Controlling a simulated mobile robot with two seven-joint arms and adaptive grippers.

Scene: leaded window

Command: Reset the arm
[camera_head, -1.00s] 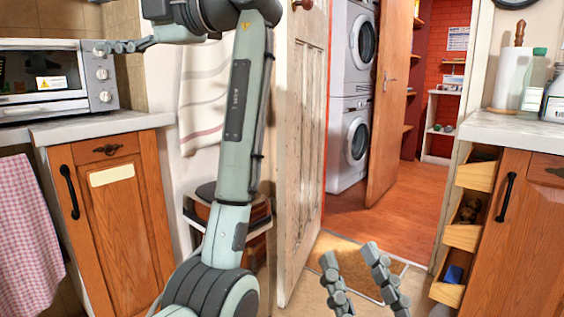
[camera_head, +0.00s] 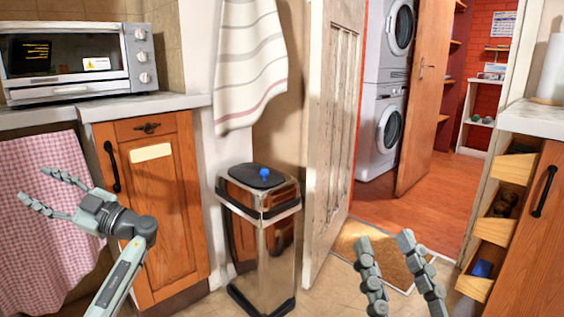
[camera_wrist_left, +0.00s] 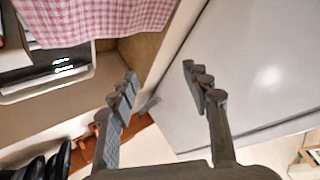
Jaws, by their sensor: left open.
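My left gripper (camera_head: 45,191) is at the lower left of the head view, in front of the pink checked cloth and left of the wooden cabinet. Its two fingers are apart with nothing between them. The left wrist view also shows its spread, empty fingers (camera_wrist_left: 162,88). My right gripper (camera_head: 388,245) shows at the bottom of the head view, pointing up over the floor near the door mat. Its two fingers are apart and nothing is between them.
A toaster oven (camera_head: 75,62) sits on the left counter above the wooden cabinet (camera_head: 165,225). A shiny bin (camera_head: 262,240) with a blue thing (camera_head: 264,172) on its lid stands by the open door (camera_head: 335,120). Open drawers (camera_head: 498,232) jut out at right.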

